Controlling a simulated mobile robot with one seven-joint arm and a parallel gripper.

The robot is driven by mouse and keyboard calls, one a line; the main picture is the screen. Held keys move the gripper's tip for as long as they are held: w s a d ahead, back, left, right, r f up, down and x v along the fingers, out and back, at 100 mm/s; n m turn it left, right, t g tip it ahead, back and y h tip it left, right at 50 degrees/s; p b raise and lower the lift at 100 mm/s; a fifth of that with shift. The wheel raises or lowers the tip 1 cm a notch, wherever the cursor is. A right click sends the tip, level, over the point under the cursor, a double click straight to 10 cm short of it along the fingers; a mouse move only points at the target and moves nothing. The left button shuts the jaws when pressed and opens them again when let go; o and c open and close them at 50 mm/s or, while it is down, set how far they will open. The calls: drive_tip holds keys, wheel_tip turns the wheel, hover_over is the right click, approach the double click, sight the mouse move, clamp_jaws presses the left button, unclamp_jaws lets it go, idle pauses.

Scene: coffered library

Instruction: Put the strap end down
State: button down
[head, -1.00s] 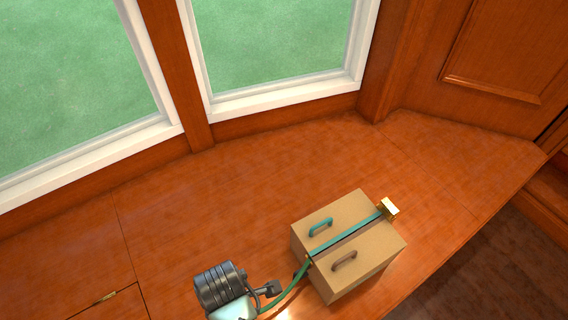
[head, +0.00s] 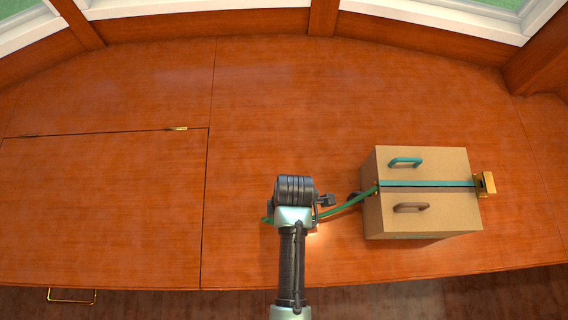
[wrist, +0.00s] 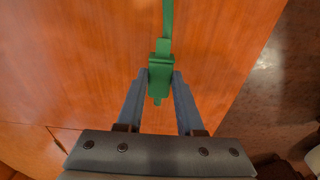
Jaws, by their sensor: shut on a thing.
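The green strap end (wrist: 160,72) is a tab-like piece held between the two fingertips of my gripper (wrist: 161,82) in the wrist view. The strap (wrist: 167,20) runs from it away toward the top of that picture. In the head view the green strap (head: 345,206) slopes from the left side of a tan box (head: 440,212) down to my arm. A short green bit (head: 266,220) shows left of the arm; my fingers are hidden there. The strap crosses the box top to a brass fitting (head: 487,184) at its right side.
The box top has a teal handle (head: 405,162) and a brown handle (head: 411,207). The wooden surface (head: 280,110) is clear behind and left of my arm. Its front edge lies close, with dark floor (wrist: 285,75) beyond it. A hinged panel (head: 100,210) is at left.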

drive_tip(key=shift+f+b, duration=0.55)
drive_tip(key=shift+f, duration=1.25)
drive_tip(key=shift+f, duration=0.1)
drive_tip(key=c, duration=0.5)
unclamp_jaws()
drive_tip(key=shift+c, duration=0.2)
